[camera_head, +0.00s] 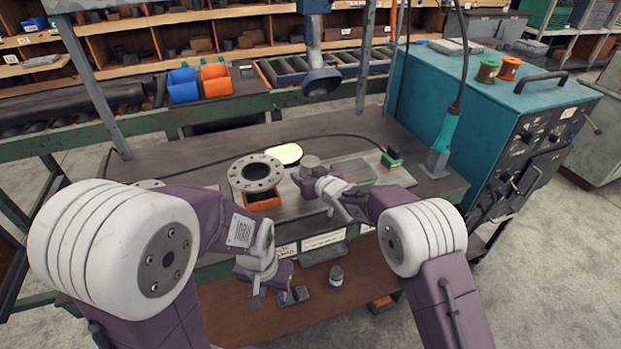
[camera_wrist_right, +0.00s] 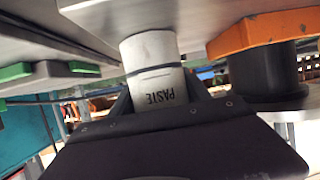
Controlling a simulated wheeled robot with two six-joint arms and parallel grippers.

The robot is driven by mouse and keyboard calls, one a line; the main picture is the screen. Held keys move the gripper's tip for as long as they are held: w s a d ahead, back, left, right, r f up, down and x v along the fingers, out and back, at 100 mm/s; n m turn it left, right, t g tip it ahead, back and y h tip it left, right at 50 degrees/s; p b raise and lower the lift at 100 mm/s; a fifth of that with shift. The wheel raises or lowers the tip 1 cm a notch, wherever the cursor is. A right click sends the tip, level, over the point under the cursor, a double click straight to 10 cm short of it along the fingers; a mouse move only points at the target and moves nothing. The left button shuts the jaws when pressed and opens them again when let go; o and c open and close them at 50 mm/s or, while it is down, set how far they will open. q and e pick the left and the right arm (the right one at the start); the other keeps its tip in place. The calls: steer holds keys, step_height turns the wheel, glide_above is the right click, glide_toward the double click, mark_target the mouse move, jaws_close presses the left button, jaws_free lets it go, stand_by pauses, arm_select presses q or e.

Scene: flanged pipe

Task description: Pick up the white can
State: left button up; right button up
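The white can (camera_wrist_right: 157,72), with PASTE printed on it, appears upside down in the right wrist view. In the head view its pale round top (camera_head: 311,162) shows on the bench, just beyond my right gripper (camera_head: 313,183). In the wrist view the dark fingers of my right gripper (camera_wrist_right: 160,103) lie on both sides of the can. I cannot tell whether they press on it. My left gripper (camera_head: 274,296) hangs low over the brown lower shelf, fingers apart and empty.
A green-edged block (camera_head: 392,158) lies to the right. A small jar (camera_head: 336,275) stands on the lower shelf. A teal cabinet (camera_head: 478,97) borders the bench at right.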

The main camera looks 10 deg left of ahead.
mark_target(309, 161)
jaws_close()
steer(key=shift+r, duration=0.1)
steer(key=shift+r, duration=0.3)
steer(key=r, duration=0.1)
steer(key=r+p, duration=0.1)
steer(key=r, duration=0.1)
steer(key=r+p, duration=0.1)
steer(key=shift+w+d+r, duration=0.15)
steer(key=shift+d+r, duration=0.05)
steer(key=shift+d, duration=0.1)
steer(key=w+d+r+p, duration=0.2)
steer(key=d+r+p, duration=0.2)
steer(key=d, duration=0.6)
steer(key=shift+w+d+r+p, duration=0.15)
steer(key=shift+d+r+p, duration=0.2)
steer(key=shift+r, duration=0.6)
